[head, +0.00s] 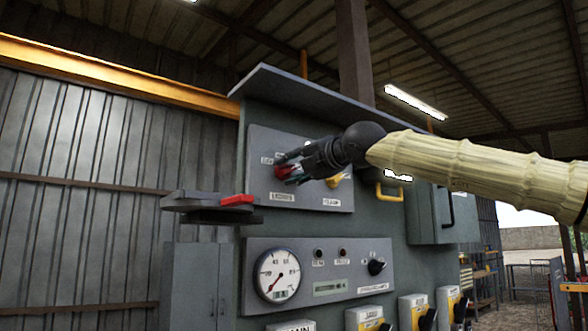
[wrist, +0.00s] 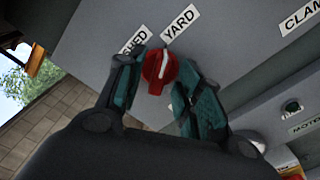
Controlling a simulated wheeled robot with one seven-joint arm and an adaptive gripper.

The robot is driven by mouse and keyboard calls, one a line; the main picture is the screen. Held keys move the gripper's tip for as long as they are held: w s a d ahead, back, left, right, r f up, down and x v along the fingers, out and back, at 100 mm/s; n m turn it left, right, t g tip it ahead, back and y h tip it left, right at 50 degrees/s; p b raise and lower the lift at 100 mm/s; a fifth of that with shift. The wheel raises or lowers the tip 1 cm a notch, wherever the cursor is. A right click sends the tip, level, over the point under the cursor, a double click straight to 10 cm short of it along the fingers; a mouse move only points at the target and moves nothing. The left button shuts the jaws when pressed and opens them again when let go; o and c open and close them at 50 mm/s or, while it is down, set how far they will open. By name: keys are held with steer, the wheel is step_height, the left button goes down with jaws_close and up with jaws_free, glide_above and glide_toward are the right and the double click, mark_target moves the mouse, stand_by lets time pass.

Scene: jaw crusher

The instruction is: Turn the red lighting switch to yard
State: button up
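The red lighting switch (wrist: 154,72) is a round knob with a white pointer line, on a grey panel (head: 262,140). In the wrist view the line points up and slightly right, nearer the YARD label (wrist: 180,23) than the SHED label (wrist: 134,41). In the head view the red switch (head: 284,172) is partly hidden by my fingers. My gripper (wrist: 160,88) has its teal-padded fingers apart, one on each side of the knob. Narrow gaps seem to show beside the knob, and I cannot tell whether either finger touches it.
A yellow knob (head: 334,181) sits just right of my gripper on the same panel, above the CLAMP label (head: 331,202). A red-ended grey part (head: 237,200) juts out at lower left. Below are a round gauge (head: 278,275) and a black knob (head: 376,267).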

steer(key=v, duration=1.2)
stand_by(0.4)
